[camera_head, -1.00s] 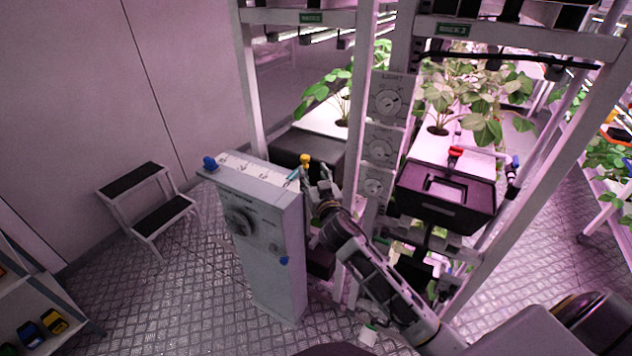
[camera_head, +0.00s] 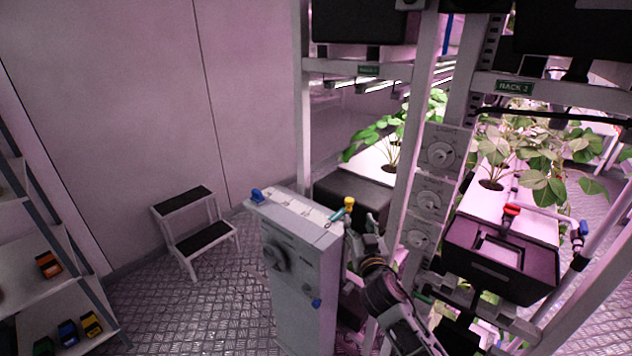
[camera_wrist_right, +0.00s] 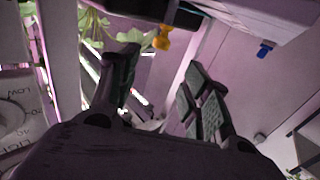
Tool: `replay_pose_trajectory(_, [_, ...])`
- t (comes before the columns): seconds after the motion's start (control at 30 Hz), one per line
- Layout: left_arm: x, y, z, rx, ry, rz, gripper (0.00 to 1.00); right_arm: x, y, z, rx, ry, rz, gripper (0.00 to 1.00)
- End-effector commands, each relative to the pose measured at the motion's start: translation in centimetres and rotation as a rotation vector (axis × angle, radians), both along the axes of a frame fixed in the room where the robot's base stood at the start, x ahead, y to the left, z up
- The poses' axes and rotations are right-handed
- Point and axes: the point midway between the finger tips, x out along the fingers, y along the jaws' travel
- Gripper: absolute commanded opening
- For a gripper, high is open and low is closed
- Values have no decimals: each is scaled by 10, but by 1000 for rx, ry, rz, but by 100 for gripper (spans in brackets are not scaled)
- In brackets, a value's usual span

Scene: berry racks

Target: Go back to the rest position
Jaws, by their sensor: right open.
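My right gripper (camera_head: 350,228) is beside the right end of the grey cabinet (camera_head: 300,262), just below a yellow knob (camera_head: 349,204). In the right wrist view its two fingers (camera_wrist_right: 160,92) stand wide apart with nothing between them. The yellow knob also shows beyond the fingertips in that view (camera_wrist_right: 162,38), apart from them. A blue knob (camera_wrist_right: 265,48) shows at upper right there. My left gripper is in neither view.
The plant rack (camera_head: 403,170) with dials (camera_head: 440,153) stands close to the right of my gripper. A black box (camera_head: 500,262) with a red valve (camera_head: 511,209) is farther right. A step stool (camera_head: 193,235) and shelf (camera_head: 40,285) stand left. Floor between stool and cabinet is clear.

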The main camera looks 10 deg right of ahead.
Motion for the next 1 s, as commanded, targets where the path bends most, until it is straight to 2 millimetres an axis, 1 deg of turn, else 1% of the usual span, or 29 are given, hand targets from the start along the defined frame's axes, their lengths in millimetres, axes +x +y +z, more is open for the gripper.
replay_pose_trajectory(0.07, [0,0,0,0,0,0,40,1,0,-4,-1,6,0,48])
replay_pose_trajectory(0.17, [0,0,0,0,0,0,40,2,-1,-16,-7,27,2,48])
replay_pose_trajectory(0.27, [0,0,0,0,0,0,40,5,-2,-40,-17,68,5,48])
replay_pose_trajectory(0.33, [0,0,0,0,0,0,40,7,-3,-63,-27,107,9,48])
replay_pose_trajectory(0.47, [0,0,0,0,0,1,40,8,-6,-119,-51,201,18,48])
replay_pose_trajectory(0.5, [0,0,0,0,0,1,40,7,-7,-138,-56,231,22,48])
replay_pose_trajectory(0.57, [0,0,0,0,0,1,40,5,-9,-165,-66,276,28,48])
replay_pose_trajectory(0.6, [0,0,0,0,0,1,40,3,-10,-184,-72,307,31,48])
replay_pose_trajectory(0.67, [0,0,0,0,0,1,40,-1,-11,-211,-81,351,38,48])
replay_pose_trajectory(0.7, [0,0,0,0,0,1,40,-5,-12,-229,-86,380,43,48])
replay_pose_trajectory(0.77, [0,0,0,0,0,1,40,-12,-14,-257,-94,426,49,48])
replay_pose_trajectory(0.8, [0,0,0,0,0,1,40,-17,-15,-275,-98,455,53,48])
replay_pose_trajectory(0.87, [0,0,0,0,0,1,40,-25,-17,-301,-105,500,60,48])
replay_pose_trajectory(0.9, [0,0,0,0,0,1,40,-32,-18,-319,-109,527,65,48])
replay_pose_trajectory(0.97, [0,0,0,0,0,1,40,-42,-20,-344,-114,571,72,48])
replay_pose_trajectory(1.0, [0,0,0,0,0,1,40,-50,-21,-361,-119,600,77,48])
